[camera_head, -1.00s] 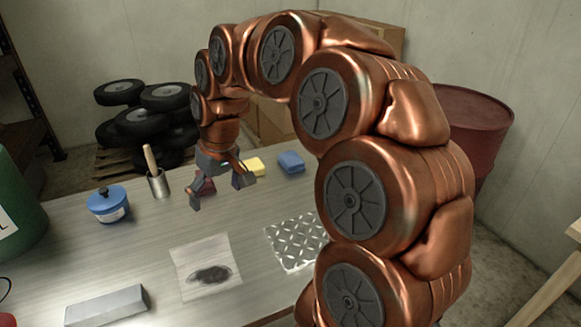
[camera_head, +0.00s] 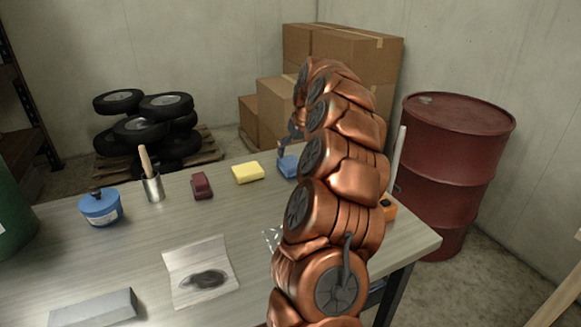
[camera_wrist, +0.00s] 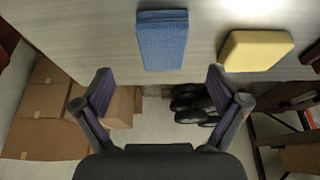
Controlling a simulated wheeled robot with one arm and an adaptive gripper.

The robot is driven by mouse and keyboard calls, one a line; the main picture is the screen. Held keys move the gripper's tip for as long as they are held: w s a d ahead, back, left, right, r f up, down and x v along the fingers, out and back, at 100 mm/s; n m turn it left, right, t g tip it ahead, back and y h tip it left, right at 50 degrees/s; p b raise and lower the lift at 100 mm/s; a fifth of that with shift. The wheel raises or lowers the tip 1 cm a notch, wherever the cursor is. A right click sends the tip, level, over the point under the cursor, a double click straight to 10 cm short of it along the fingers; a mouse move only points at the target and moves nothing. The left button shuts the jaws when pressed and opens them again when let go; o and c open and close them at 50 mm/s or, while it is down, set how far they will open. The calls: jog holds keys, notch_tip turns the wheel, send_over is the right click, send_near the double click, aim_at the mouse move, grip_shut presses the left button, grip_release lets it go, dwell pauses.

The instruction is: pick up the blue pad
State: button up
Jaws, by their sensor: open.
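The blue pad (camera_wrist: 162,42) lies on the table near its far edge. In the head view the pad (camera_head: 288,166) is partly hidden by my gripper (camera_head: 291,138) and arm, which are above and beside it. In the wrist view my gripper (camera_wrist: 160,92) is open and empty, its two fingers wide apart. The pad is ahead of the fingertips and between their lines, apart from both fingers.
A yellow sponge (camera_head: 248,172) lies left of the pad, then a dark red object (camera_head: 201,186). A brush in a metal cup (camera_head: 153,188) and a blue tin (camera_head: 100,207) stand farther left. A red drum (camera_head: 450,170) stands right of the table.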

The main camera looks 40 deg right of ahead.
aim_at(291, 162)
jog(key=x, duration=0.3)
jog(key=p+x, duration=0.1)
jog(key=x, duration=0.1)
jog(key=shift+w+a+f, duration=0.15)
jog(key=shift+w+f, duration=0.1)
jog(key=shift+w, duration=0.3)
jog(key=shift+w+f, duration=0.1)
jog(key=shift+f, duration=0.3)
jog(key=shift+f, duration=0.25)
jog(key=c, duration=1.1)
